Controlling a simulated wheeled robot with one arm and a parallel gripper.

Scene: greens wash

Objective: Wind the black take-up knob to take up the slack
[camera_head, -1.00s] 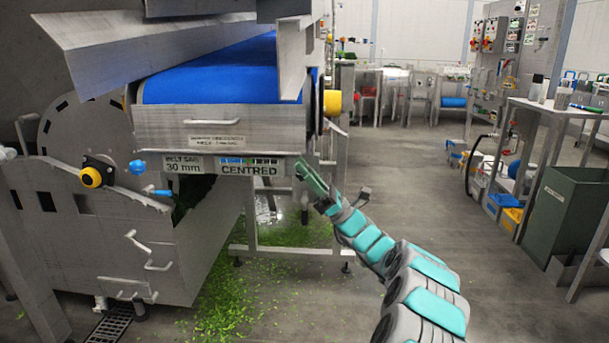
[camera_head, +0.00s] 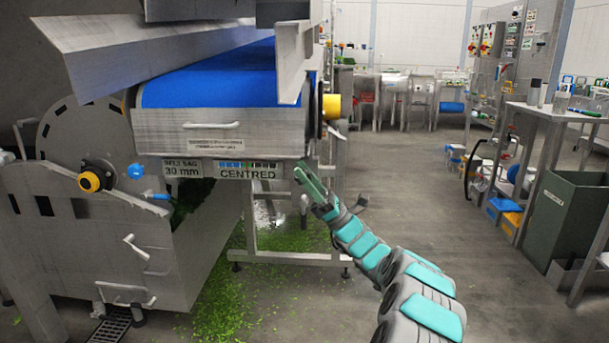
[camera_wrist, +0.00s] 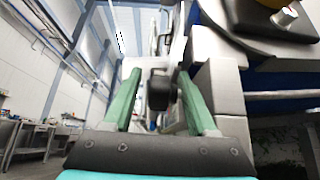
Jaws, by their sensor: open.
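A black knob (camera_wrist: 160,90) shows in the wrist view between the two green fingers of my gripper (camera_wrist: 157,82). The fingers are apart, one on each side of it in the picture. I cannot tell whether they touch it or how deep it sits. In the head view my gripper (camera_head: 301,171) is at the lower right corner of the conveyor's end, and the black knob cannot be made out there. The blue belt (camera_head: 215,80) runs back from the steel end plate (camera_head: 165,130). A sign (camera_head: 182,168) below reads belt sag 30 mm, and another (camera_head: 248,170) reads CENTRED.
A yellow cylinder (camera_head: 332,106) sticks out right of the belt end. A yellow-and-black knob (camera_head: 90,180) and a blue knob (camera_head: 136,171) are at left. Greens (camera_head: 225,300) litter the floor under the conveyor. The aisle on the right is clear up to a green bin (camera_head: 570,215).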

